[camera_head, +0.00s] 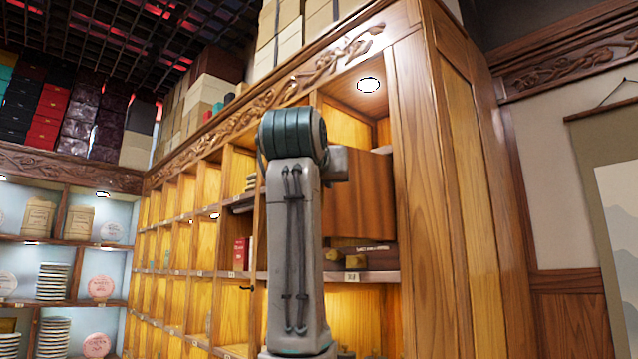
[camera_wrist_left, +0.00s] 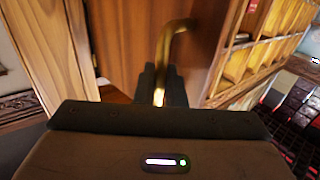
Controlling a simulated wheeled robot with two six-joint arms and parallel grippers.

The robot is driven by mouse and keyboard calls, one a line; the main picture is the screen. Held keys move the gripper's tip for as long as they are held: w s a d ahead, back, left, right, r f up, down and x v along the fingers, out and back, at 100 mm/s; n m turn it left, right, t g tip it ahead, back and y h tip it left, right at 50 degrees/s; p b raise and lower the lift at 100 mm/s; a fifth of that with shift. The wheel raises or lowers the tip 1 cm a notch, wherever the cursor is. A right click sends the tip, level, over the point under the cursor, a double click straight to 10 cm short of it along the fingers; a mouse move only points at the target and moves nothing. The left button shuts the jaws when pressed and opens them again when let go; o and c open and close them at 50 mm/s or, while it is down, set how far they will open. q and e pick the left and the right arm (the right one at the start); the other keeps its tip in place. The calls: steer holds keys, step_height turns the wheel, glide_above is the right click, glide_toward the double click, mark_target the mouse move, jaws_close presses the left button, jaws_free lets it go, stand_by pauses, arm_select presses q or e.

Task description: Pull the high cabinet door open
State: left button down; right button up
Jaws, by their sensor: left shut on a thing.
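The high cabinet door (camera_head: 360,200) is a reddish-brown wooden panel in the upper right part of the tall cabinet. In the head view it looks angled away from the cabinet front, with the lit compartment showing above and below it. My left arm hides its left part. In the left wrist view, the door's wood (camera_wrist_left: 125,45) fills the upper middle, and a curved brass handle (camera_wrist_left: 178,32) stands on it. My left gripper (camera_wrist_left: 160,90) is shut on the lower end of this handle. In the head view its fingers are hidden behind my arm. My right gripper is not in view.
The wooden cabinet (camera_head: 418,150) has rows of lit compartments running left. A shelf with dark boxes (camera_head: 365,258) lies below the door. Stacked boxes (camera_head: 290,35) stand on top of the cabinet. A hanging scroll (camera_head: 610,190) is on the right wall.

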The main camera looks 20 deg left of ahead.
arm_select(q)
steer(key=c, duration=1.6)
jaws_free()
steer(key=shift+c, duration=0.2)
steer(key=shift+d, duration=0.1)
steer(key=shift+s, duration=0.1)
steer(key=b+v, duration=0.5)
steer(key=v, duration=0.5)
steer(key=shift+s, duration=0.3)
steer(key=shift+d, duration=0.1)
